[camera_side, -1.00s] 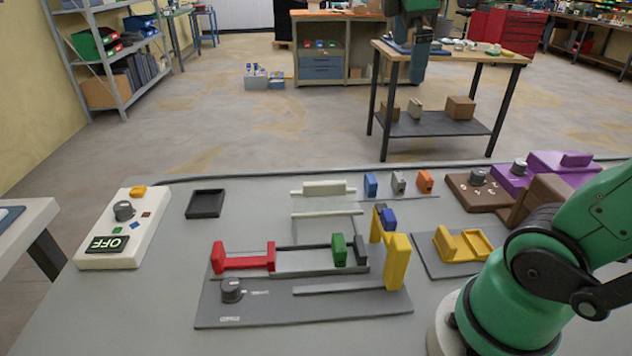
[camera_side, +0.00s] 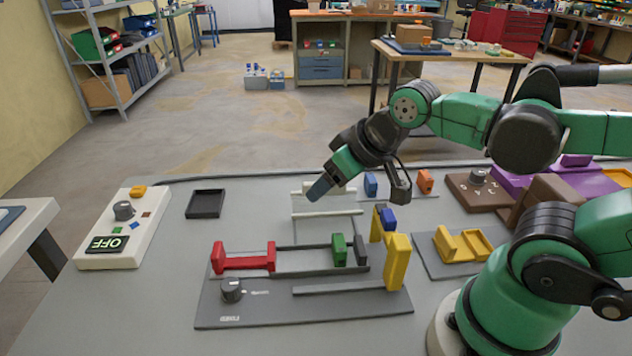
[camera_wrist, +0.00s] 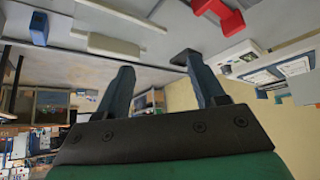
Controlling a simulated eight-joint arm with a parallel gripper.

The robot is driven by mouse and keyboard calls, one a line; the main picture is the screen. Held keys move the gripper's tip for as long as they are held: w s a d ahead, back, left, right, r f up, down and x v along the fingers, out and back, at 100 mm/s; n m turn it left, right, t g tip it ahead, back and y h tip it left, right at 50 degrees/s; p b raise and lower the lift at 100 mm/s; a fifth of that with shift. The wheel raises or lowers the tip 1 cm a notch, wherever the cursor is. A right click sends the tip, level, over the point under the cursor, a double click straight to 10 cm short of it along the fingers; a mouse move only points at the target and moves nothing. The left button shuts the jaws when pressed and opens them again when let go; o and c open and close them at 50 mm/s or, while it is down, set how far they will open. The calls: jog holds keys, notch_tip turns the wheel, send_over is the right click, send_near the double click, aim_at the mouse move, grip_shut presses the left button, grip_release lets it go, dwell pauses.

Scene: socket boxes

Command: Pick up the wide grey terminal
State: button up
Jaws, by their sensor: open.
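The small grey block in the back row, between the blue block (camera_side: 370,185) and the orange block (camera_side: 424,182), is hidden behind my wrist in the side view. Another, darker grey block (camera_side: 361,250) stands beside the green block (camera_side: 339,249) on the grey base. I cannot tell which grey block is the wide terminal. My gripper (camera_side: 320,188) is above the pale rail assembly, left of the back row, tilted down to the left. In the wrist view my gripper (camera_wrist: 157,62) is open, with nothing between its fingers.
A grey base (camera_side: 260,312) carries a red bracket (camera_side: 243,262) and yellow uprights (camera_side: 397,262). A white box (camera_side: 115,235) marked OFF and a black tray (camera_side: 205,204) stand left. Brown and purple boxes (camera_side: 475,192) stand right. The table is clear between tray and rails.

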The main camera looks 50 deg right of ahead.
jog(key=m+g, duration=0.7)
jog(key=m, duration=0.2)
send_over(400, 176)
jog(key=f, duration=0.6)
jog(key=shift+w+a+f, duration=0.2)
jog(key=shift+f, duration=0.15)
jog(key=shift+s+d+f, duration=0.1)
jog(key=shift+d+f, duration=0.1)
jog(key=shift+d, duration=0.05)
jog(key=shift+f, duration=2.8)
grip_shut()
